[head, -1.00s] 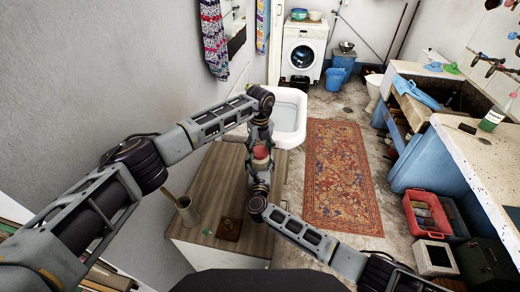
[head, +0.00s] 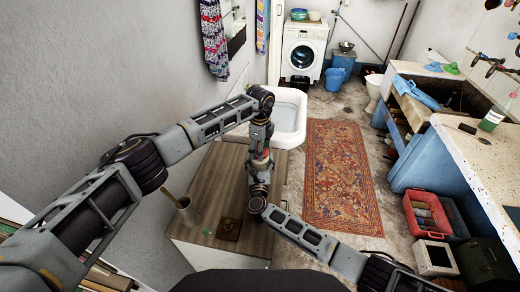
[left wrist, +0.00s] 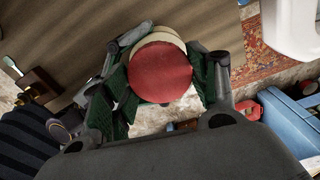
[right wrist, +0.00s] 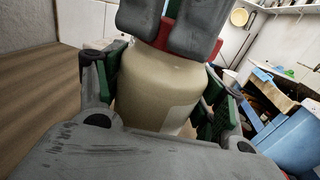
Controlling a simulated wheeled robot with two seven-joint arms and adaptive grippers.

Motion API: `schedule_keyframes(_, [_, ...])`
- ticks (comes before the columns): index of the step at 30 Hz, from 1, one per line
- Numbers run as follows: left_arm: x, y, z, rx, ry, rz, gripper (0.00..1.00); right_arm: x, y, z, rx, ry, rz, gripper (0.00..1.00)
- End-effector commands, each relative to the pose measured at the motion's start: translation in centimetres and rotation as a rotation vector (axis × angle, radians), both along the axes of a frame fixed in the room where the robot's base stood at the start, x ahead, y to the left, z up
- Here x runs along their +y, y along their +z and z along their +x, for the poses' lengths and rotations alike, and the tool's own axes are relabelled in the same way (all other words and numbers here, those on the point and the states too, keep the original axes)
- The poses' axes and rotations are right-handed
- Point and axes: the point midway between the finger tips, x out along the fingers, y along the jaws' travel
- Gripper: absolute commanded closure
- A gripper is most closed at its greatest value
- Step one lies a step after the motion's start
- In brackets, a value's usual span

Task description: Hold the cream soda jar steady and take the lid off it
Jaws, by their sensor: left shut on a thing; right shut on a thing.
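The cream soda jar (right wrist: 160,95) has a pale cream body and stands between the green pads of my right gripper (head: 260,172), which is shut on it. Its round red lid (left wrist: 160,72) fills the space between the green pads of my left gripper (head: 260,148), which is shut on it. The right wrist view shows the left fingers at the jar's top, with a strip of red lid between them. A cream rim of the jar shows beyond the lid in the left wrist view. I cannot tell whether the lid is loose. In the head view the grippers mostly hide both.
The jar is over a wooden cabinet top (head: 215,190). A cup (head: 186,211) with a stick and a small brown block (head: 229,229) are on its near part. A white basin (head: 289,118) lies beyond, and a patterned rug (head: 340,180) to the right.

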Motion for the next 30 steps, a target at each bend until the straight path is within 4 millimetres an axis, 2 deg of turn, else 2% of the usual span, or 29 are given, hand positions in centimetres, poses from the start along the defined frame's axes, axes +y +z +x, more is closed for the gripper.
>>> schedule_keyframes(8, [0.23, 0.06, 0.22, -0.005, 0.186, 0.002, 0.69, 0.08, -0.04, -0.10, 0.000, 0.001, 0.001, 0.97])
schedule_keyframes(30, [0.24, 0.08, 0.22, -0.005, 0.182, 0.002, 0.69, -0.01, -0.05, -0.04, 0.001, 0.000, 0.001, 0.97])
